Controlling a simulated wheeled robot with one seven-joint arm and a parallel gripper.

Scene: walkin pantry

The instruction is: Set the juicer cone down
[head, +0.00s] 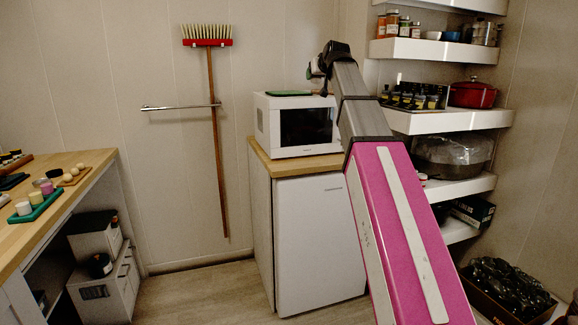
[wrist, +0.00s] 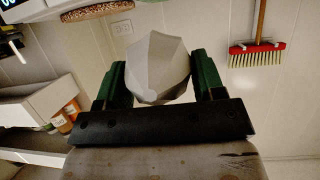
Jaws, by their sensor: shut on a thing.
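The juicer cone (wrist: 158,68) is a pale grey, faceted, pointed piece in the middle of the wrist view. My gripper (wrist: 160,78) is shut on it, with one dark green finger on each side. In the head view my gripper (head: 318,70) is at the far end of my arm, above the right part of the white microwave (head: 271,125). The cone is small and mostly hidden there by my wrist. I cannot tell how high it is above the microwave.
A flat green thing (head: 288,93) lies on the microwave, which stands on a wood-topped white fridge (head: 310,235). Wall shelves (head: 440,121) with jars, bottles and a red pot (head: 473,95) are close on the right. A broom (head: 214,120) hangs on the wall. A wooden counter (head: 85,160) is at left.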

